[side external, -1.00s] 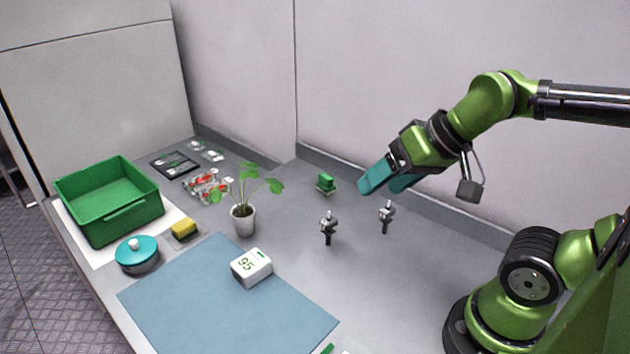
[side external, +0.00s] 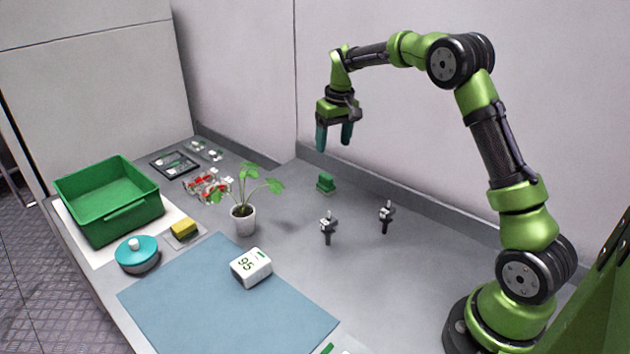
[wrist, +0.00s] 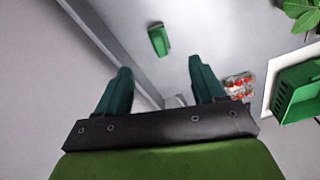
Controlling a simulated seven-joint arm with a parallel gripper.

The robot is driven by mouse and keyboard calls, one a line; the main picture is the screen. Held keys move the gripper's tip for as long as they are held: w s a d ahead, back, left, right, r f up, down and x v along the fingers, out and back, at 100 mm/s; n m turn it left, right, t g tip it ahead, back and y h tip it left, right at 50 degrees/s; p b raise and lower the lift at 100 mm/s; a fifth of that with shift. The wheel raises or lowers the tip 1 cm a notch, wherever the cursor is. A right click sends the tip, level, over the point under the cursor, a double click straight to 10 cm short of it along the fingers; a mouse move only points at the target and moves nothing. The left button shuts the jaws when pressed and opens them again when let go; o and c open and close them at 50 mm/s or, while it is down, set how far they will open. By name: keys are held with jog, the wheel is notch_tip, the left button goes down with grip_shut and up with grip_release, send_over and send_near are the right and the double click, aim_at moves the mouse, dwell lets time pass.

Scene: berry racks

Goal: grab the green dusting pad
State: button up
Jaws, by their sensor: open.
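The green dusting pad (side external: 326,183) is a small green block with a raised part on top. It sits on the grey bench near the back wall in the side view. In the wrist view the pad (wrist: 159,39) lies beyond the fingertips, near the top middle. My gripper (side external: 334,140) is open and empty, pointing down, above the bench and apart from the pad. Its two teal fingers also show in the wrist view (wrist: 160,77), spread apart with nothing between them.
A potted plant (side external: 243,220) stands left of the pad. Two small dark clamps (side external: 328,228) stand in front. Red-and-clear berry packs (side external: 205,187) and a green crate (side external: 108,203) are farther left. Bench around the pad is clear.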

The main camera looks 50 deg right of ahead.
aim_at(326, 176)
jog(key=shift+n, duration=0.6)
jog(key=f, duration=0.3)
jog(key=w+f, duration=0.1)
jog(key=f, duration=0.1)
jog(key=w+f, duration=0.1)
jog(key=f, duration=0.2)
jog(key=shift+w+d+f, duration=0.2)
jog(key=shift+d+f, duration=0.15)
jog(key=shift+d, duration=0.05)
jog(key=shift+w+f, duration=0.2)
jog(key=shift+f, duration=1.35)
jog(key=shift+w+f, duration=0.15)
jog(key=shift+f, duration=1.4)
jog(key=c, duration=1.1)
jog(key=shift+c, duration=0.3)
